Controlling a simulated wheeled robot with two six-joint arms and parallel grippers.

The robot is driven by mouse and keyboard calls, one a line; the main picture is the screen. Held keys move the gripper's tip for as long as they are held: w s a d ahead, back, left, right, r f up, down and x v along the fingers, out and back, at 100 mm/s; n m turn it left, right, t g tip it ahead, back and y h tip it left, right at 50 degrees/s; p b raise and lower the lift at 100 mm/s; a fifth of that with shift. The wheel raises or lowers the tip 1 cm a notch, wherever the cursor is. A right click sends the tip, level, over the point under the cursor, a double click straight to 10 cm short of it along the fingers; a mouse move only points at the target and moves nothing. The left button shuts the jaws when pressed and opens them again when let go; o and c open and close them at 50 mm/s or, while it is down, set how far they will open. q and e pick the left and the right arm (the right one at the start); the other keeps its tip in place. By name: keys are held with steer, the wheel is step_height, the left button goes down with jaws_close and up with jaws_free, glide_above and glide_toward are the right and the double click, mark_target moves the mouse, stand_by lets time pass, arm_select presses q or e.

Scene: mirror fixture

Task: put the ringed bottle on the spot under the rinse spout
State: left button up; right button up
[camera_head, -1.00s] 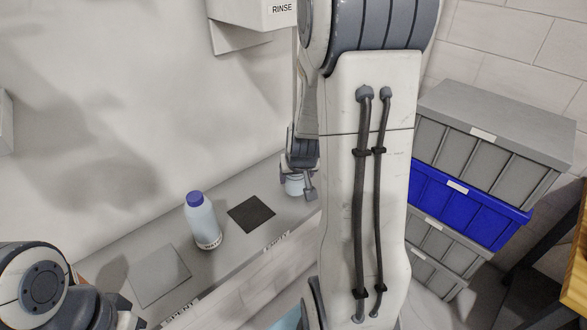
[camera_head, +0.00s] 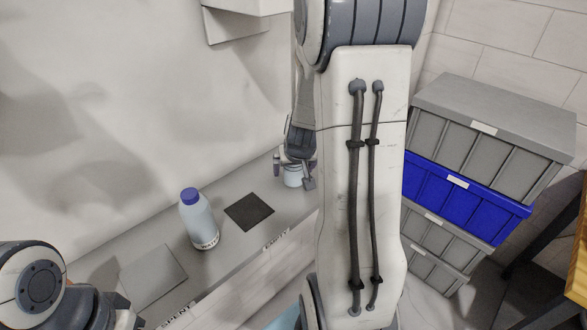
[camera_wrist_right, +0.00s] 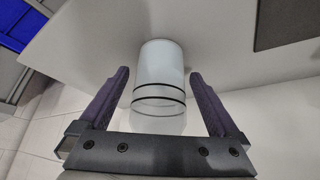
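The ringed bottle (camera_wrist_right: 160,75), pale with two dark rings, stands between the fingers of my right gripper (camera_wrist_right: 160,82) in the right wrist view. The fingers are open, with a gap on each side of it. In the head view my right gripper (camera_head: 294,170) is around the pale bottle (camera_head: 292,181) on the ledge; its rings cannot be made out there. A dark square spot (camera_head: 249,211) lies to its left, below the wall box (camera_head: 245,8) in the picture. Only dark parts of my left gripper (camera_head: 108,308) show at the lower left; its fingertips are not clear.
A blue-capped bottle (camera_head: 198,222) stands on the ledge left of the dark square. A light grey square (camera_head: 153,277) lies further left. Stacked grey and blue crates (camera_head: 465,200) stand at the right. The wall closely backs the ledge (camera_head: 222,243).

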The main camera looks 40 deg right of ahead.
steer(key=shift+r, duration=0.2)
steer(key=p+v, duration=0.4)
steer(key=v, duration=0.8)
